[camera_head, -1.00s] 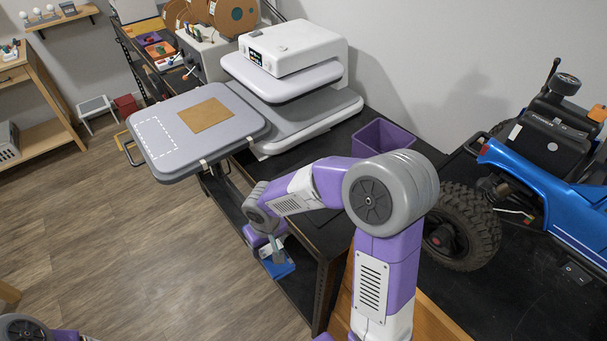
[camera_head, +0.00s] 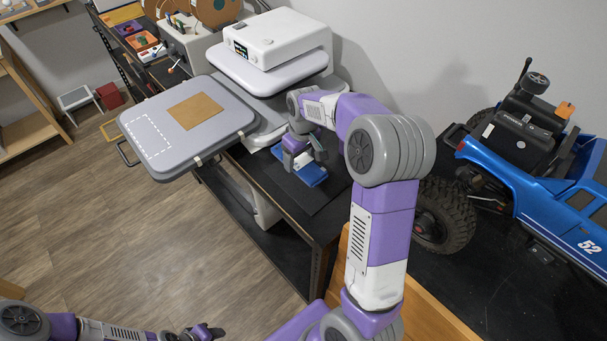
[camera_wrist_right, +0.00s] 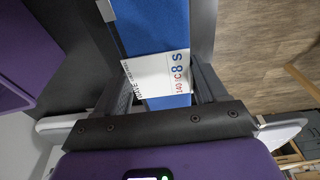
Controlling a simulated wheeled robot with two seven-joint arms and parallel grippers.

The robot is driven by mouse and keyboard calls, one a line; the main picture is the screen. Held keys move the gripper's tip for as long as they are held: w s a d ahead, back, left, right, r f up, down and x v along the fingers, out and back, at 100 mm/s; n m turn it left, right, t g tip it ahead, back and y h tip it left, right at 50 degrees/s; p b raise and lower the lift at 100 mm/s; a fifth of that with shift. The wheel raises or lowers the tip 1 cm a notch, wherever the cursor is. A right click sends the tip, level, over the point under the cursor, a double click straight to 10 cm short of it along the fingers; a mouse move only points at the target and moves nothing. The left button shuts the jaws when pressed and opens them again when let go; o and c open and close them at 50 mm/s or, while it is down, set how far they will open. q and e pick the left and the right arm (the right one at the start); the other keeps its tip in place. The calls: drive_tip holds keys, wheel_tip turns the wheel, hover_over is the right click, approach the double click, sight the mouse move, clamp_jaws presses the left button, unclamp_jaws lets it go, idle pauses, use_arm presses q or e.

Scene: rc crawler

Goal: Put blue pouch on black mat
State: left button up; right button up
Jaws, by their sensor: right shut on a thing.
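The blue pouch (camera_head: 312,175) is in my right gripper (camera_head: 304,162), over the dark bench top beside the white press. In the right wrist view the pouch (camera_wrist_right: 150,30) shows between the two fingers, with a white printed label (camera_wrist_right: 158,75) facing the camera. A black mat (camera_head: 308,204) lies on the bench beneath the pouch, hard to tell from the dark top. I cannot tell whether the pouch touches it. My left gripper (camera_head: 207,332) is at the bottom edge, far from the pouch; its finger opening is unclear.
The white heat press (camera_head: 280,38) stands behind, its grey platen (camera_head: 190,125) jutting out left. A blue crawler car (camera_head: 530,180) with a large tyre (camera_head: 445,215) is at right.

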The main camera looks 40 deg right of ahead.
sight(298, 182)
wheel_tip(298, 182, down, 9)
drive_tip(key=shift+r+b, duration=0.2)
drive_tip(key=shift+b, duration=0.3)
drive_tip(key=shift+f, duration=0.2)
drive_tip(key=o, duration=1.1)
drive_tip(key=shift+r, duration=0.15)
drive_tip(key=shift+r, duration=0.35)
drive_tip(key=r, duration=0.3)
drive_tip(key=s+r+p, duration=0.1)
drive_tip(key=r, duration=0.7)
drive_tip(key=shift+s+r+p, duration=0.2)
drive_tip(key=shift+p, duration=0.1)
